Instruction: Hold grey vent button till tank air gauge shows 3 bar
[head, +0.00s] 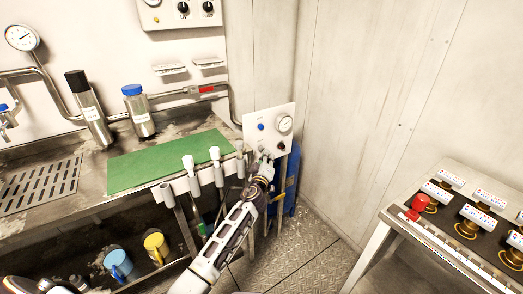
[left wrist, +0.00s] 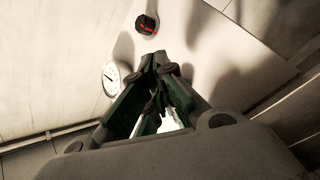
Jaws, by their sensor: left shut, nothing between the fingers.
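The white panel (head: 277,118) with the tank air gauge (head: 285,124) stands at the back corner, above a blue cylinder (head: 292,180). A blue button (head: 261,127) and a dark knob (head: 281,147) show on the panel. My left gripper (head: 264,161) is shut, with its tips at the panel's lower left. The grey vent button is hidden behind the fingers, and I cannot tell whether they touch it. In the left wrist view the shut fingers (left wrist: 155,65) point at the panel. The gauge (left wrist: 111,76) and a black knob with a red mark (left wrist: 147,25) show; the needle's reading is too small to tell. My right gripper is not identifiable.
A bench with a green mat (head: 160,160) and two bottles is at left. White-handled tools (head: 188,163) hang along its front edge, close to my left arm. A control table (head: 450,220) with a red button (head: 419,203) stands at right. Floor (head: 325,240) between is clear.

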